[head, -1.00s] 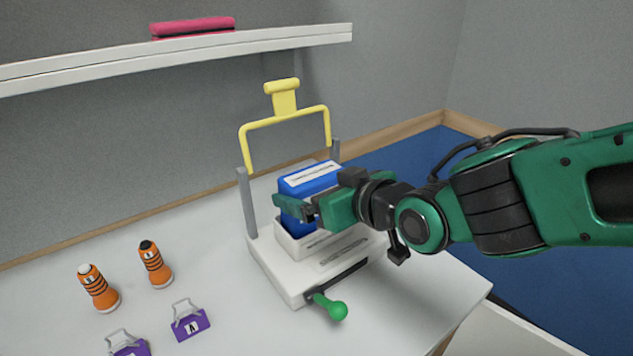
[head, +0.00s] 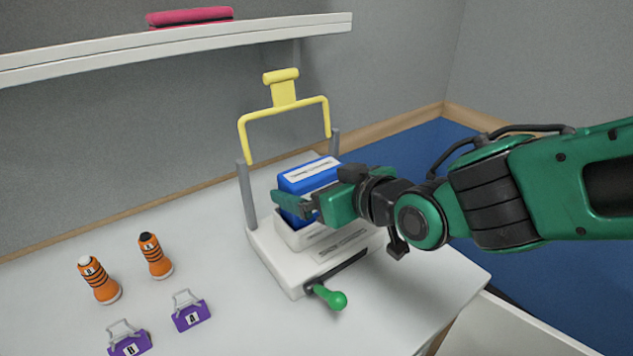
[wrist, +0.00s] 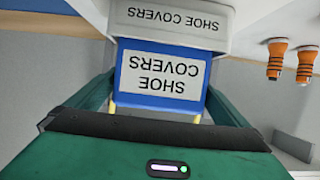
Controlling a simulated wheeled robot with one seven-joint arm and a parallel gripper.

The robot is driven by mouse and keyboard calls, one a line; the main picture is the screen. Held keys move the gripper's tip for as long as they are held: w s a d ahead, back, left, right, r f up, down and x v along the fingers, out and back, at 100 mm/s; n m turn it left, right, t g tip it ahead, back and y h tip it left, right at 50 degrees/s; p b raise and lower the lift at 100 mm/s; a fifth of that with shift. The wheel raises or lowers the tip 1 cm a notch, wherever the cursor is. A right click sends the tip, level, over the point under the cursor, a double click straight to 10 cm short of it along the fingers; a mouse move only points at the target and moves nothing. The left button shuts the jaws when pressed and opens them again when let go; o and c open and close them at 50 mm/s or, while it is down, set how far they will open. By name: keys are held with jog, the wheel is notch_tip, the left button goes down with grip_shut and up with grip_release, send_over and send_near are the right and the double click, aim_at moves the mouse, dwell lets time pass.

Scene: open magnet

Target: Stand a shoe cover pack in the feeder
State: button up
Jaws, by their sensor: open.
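The blue shoe cover pack (head: 311,175) stands upright in the white tray of the feeder (head: 292,268), its top rising above the tray walls. In the wrist view the pack (wrist: 135,80) shows a white "SHOE COVERS" label, with the feeder's labelled white wall (wrist: 205,42) just beyond. My gripper (head: 300,207) is at the pack's near side; its open fingers lie on either side of the pack in the wrist view (wrist: 158,108). Whether the fingers touch it is unclear. The feeder has a raised yellow frame (head: 285,108) and a green-knobbed lever (head: 334,298).
Two orange bottles (head: 100,282) (head: 155,258) and two purple clips tagged A (head: 191,314) and B (head: 129,343) stand left on the white table (head: 225,335). A shelf (head: 200,47) with a pink item (head: 190,17) hangs above.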

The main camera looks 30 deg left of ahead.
jog(key=v, duration=1)
jog(key=shift+d, duration=0.3)
jog(key=shift+s, duration=0.1)
